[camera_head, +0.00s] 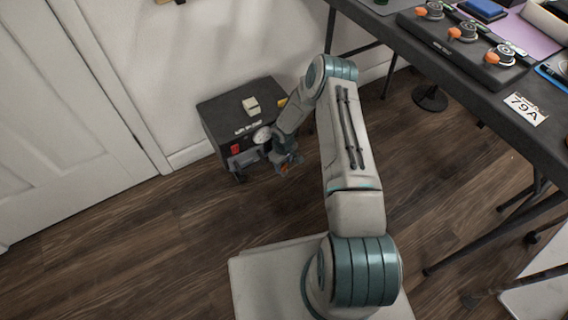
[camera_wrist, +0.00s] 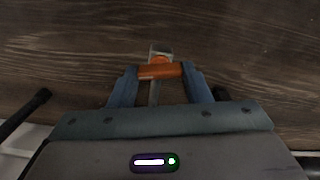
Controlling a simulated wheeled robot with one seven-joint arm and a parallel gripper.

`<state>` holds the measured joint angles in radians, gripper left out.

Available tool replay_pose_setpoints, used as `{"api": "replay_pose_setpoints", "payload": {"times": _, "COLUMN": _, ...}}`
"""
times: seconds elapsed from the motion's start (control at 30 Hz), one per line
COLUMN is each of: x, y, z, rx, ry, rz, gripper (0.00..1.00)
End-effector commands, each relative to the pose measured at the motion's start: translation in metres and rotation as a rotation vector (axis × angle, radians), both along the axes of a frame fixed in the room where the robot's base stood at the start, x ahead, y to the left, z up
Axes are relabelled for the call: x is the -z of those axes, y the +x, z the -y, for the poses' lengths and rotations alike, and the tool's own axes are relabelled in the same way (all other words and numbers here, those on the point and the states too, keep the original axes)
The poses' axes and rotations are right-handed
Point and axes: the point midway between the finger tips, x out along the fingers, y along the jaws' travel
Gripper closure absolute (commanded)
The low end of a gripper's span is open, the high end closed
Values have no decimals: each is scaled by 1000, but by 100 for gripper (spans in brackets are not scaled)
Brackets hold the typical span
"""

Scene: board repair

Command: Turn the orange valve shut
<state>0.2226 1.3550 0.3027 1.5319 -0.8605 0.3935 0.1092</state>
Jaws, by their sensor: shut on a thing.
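The orange valve (camera_wrist: 160,71) shows in the wrist view between my two fingers, its orange handle lying crosswise. A pale metal fitting (camera_wrist: 160,51) shows just beyond it. My gripper (camera_wrist: 160,77) is shut on the orange valve, with one finger at each end of the handle. In the head view my gripper (camera_head: 288,164) is at the front right of a black box (camera_head: 214,113) on the floor. There the fingers and arm hide most of the valve.
The black box carries a round gauge (camera_head: 262,134), a red switch (camera_head: 235,149) and a pale block (camera_head: 251,104) on top. A dark table (camera_head: 440,70) with orange-knobbed parts (camera_head: 463,34) stands at the right. A white door (camera_head: 60,100) is at the left.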

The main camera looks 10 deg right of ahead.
Motion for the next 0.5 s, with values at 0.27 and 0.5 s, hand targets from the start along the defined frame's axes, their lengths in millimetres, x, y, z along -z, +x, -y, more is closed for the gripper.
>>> {"api": "replay_pose_setpoints", "payload": {"times": 0.27, "x": 0, "y": 1, "z": 0, "rx": 179, "ry": -2, "rz": 0, "gripper": 79}}
{"api": "replay_pose_setpoints", "payload": {"times": 0.5, "x": 0, "y": 1, "z": 1, "rx": 260, "ry": 0, "rz": 1, "gripper": 79}}
